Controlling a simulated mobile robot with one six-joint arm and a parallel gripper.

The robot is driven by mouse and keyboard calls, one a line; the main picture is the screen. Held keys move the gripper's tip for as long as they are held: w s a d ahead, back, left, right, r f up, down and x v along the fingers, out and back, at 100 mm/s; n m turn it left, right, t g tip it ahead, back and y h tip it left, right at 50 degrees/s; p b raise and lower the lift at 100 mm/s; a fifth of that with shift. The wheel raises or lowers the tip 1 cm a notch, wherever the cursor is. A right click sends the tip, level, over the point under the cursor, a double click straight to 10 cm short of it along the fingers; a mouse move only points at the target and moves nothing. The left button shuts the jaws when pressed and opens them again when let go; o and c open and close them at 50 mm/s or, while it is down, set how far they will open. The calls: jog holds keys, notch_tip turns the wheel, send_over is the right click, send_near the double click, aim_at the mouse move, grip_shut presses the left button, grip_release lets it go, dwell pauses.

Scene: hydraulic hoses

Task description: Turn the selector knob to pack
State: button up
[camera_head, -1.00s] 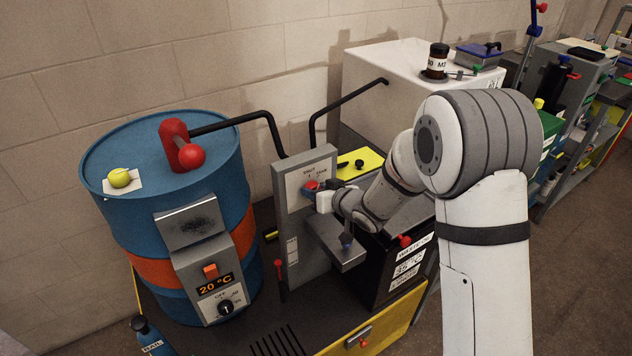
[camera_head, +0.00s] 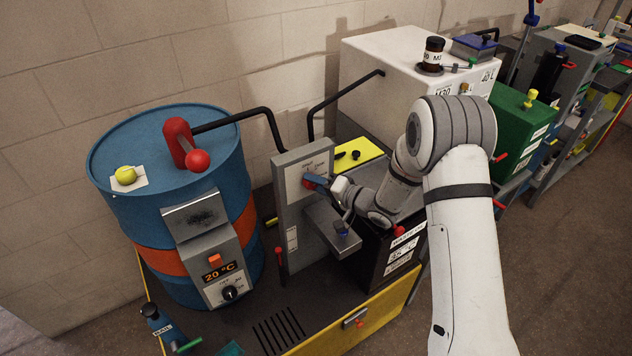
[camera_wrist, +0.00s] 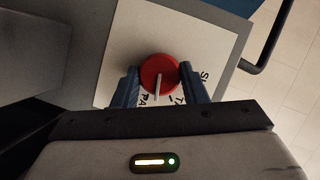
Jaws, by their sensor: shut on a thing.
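The selector knob (camera_wrist: 155,66) is round and red with a pale pointer bar, on a white label plate (camera_wrist: 118,45). In the wrist view my gripper (camera_wrist: 160,78) has one blue finger on each side of the knob and is shut on it. The pointer bar points down in that picture, close to the letters "PA"; letters starting "ST" are to its right. The rest of the lettering is hidden by the fingers. In the head view my gripper (camera_head: 315,183) is at the plate on the grey upright panel (camera_head: 290,215), covering most of the knob.
A grey shelf (camera_head: 333,228) juts out below my gripper. A black waste box (camera_head: 388,262) and a white tank (camera_head: 385,60) are to the right. Black hoses arch above the panel.

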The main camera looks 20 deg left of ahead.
jog(key=shift+w+f+m+y, duration=0.15)
jog(key=shift+m+y, duration=0.65)
jog(key=shift+m, duration=0.9)
jog(key=o, duration=1)
jog(key=b+v, duration=0.2)
jog(key=v, duration=0.6)
